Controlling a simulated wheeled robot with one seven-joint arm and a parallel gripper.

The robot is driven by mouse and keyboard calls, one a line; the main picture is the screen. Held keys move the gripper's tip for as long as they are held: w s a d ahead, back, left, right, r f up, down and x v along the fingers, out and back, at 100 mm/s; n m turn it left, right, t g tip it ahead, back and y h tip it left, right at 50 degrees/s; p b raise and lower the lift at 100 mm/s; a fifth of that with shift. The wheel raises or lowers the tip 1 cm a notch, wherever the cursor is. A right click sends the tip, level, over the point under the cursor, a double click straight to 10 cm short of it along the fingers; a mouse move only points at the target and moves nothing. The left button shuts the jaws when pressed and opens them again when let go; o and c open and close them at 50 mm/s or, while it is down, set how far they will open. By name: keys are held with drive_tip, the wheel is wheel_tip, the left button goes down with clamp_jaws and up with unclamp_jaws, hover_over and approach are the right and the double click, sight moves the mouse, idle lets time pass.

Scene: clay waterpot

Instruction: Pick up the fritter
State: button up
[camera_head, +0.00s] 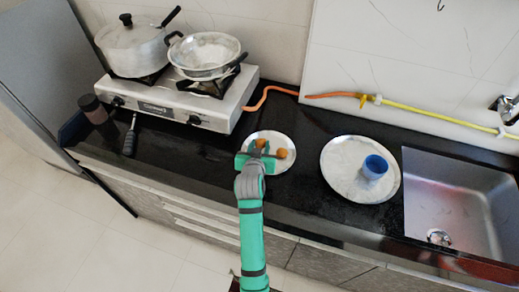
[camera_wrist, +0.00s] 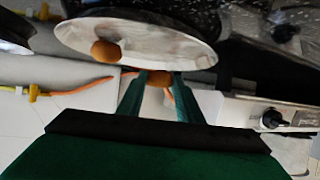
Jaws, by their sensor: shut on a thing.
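My gripper (camera_head: 258,149) is over the small round plate (camera_head: 257,136) on the black counter. It is shut on a round orange-brown fritter (camera_head: 260,143). In the wrist view this fritter (camera_wrist: 158,78) sits between the two green fingertips, near the plate's rim (camera_wrist: 193,62). A second fritter (camera_head: 281,153) lies on the plate to the right of my gripper; it also shows in the wrist view (camera_wrist: 105,51), apart from the fingers. My gripper hides part of the plate in the head view. I cannot tell how far the held fritter is above the plate.
A stove (camera_head: 175,106) with a lidded pot (camera_head: 133,50) and a pan (camera_head: 205,54) stands at the back left. A larger plate (camera_head: 340,158) with a blue cup (camera_head: 374,167) is to the right, beside the sink (camera_head: 450,205). An orange hose (camera_head: 272,92) runs behind.

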drive_tip(key=r+v, duration=0.1)
drive_tip(key=v, duration=0.7)
drive_tip(key=w+r+v, duration=0.1)
drive_tip(key=r+v, duration=0.1)
drive_tip(key=v, duration=0.7)
drive_tip(key=shift+w+a, duration=0.15)
drive_tip(key=shift+a, duration=0.15)
